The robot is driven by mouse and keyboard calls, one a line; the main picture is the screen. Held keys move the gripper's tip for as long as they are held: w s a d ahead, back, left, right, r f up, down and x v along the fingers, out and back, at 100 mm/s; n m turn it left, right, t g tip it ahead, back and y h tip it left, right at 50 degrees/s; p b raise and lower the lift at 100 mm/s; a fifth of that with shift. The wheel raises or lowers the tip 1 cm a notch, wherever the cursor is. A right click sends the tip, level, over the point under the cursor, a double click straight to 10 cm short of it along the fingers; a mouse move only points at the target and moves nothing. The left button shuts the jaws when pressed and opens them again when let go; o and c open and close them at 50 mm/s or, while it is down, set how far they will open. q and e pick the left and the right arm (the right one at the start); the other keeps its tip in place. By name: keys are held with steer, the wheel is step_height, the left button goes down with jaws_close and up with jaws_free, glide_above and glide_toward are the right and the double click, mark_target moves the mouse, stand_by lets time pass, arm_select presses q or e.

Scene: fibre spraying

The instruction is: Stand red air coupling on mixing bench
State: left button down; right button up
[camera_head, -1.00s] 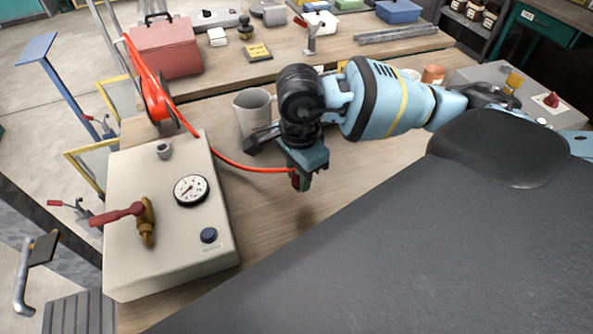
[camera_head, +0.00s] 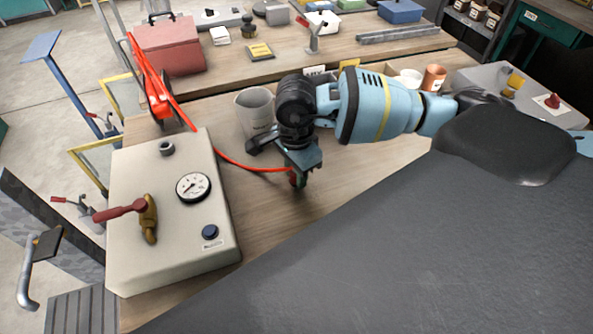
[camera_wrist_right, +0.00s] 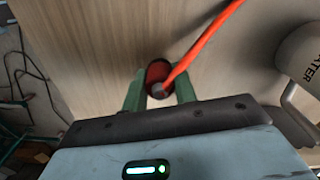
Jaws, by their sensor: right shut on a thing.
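The red air coupling (camera_wrist_right: 158,73) sits between the green fingers of my right gripper (camera_wrist_right: 160,92) in the right wrist view, with an orange-red hose (camera_wrist_right: 205,42) running from it. In the head view my right gripper (camera_head: 298,178) points down over the mixing bench (camera_head: 335,180), and the coupling is mostly hidden between its fingers. The gripper is shut on the coupling. I cannot tell whether the coupling's lower end touches the wood. My left gripper is not in view.
A beige box with a gauge (camera_head: 193,187) and a red-handled valve (camera_head: 122,210) stands left of the gripper. A grey jug (camera_head: 254,110) stands close behind it. The hose (camera_head: 240,164) runs left to a red reel (camera_head: 158,100). Bare wood lies right of the gripper.

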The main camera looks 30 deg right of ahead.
steer(key=shift+f, duration=0.15)
steer(key=o, duration=1)
step_height(320, 180, up, 12)
steer(key=shift+r, duration=0.2)
